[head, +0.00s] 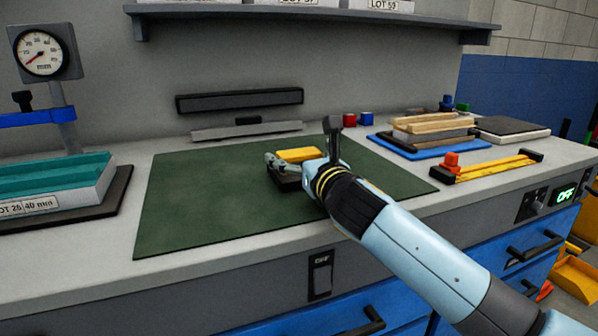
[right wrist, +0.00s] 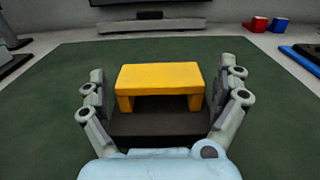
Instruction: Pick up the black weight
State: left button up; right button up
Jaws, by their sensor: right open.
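The black weight (right wrist: 160,124) is a dark block on the green mat (head: 190,190). A yellow bracket-shaped piece (right wrist: 160,78) is on top of it like a handle. In the head view the yellow piece (head: 299,155) shows beside my right gripper (head: 272,163), and the weight (head: 288,184) is partly hidden by the gripper. In the right wrist view the fingers of my right gripper (right wrist: 157,95) are spread, one on each side of the weight and yellow piece. I cannot tell whether they touch it. My left gripper is not in view.
Teal and white panels (head: 65,185) lie on a dark board at the left. A blue tray (head: 385,143) with stacked panels and a yellow clamp (head: 485,168) are at the right. Red (head: 349,120) and blue (head: 366,119) blocks stand behind the mat. The mat's left half is clear.

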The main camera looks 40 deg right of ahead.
jog(key=shift+w+d+f, duration=0.1)
jog(key=shift+w+d, duration=0.05)
jog(key=shift+w, duration=0.55)
jog(key=c, duration=1.5)
jog(key=shift+r, duration=0.3)
